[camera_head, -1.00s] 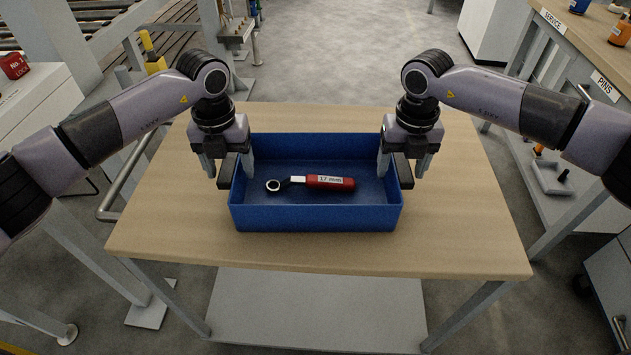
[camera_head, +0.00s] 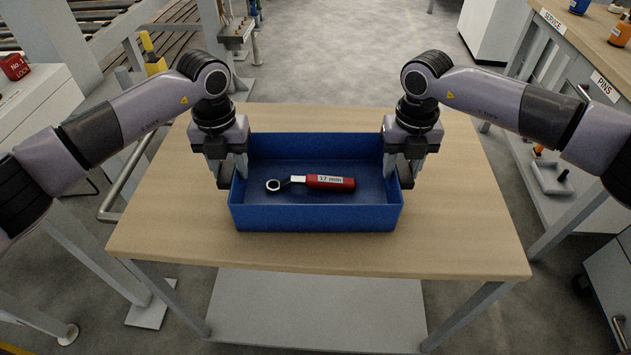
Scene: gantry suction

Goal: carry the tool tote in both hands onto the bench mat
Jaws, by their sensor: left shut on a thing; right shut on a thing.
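The tool tote (camera_head: 316,219) is an open blue box on the wooden table. A wrench (camera_head: 330,183) with a red handle marked 17 mm lies inside it. My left gripper (camera_head: 232,172) is shut on the tote's left wall, with the wall between its fingers. My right gripper (camera_head: 401,172) is shut on the tote's right wall in the same way. The tote appears level and rests on the table. I do not see a bench mat.
The wooden table (camera_head: 165,222) has free room left, right and in front of the tote. A second bench (camera_head: 590,45) with bottles stands at the far right. A red lock box (camera_head: 15,67) sits on a grey cabinet at the left.

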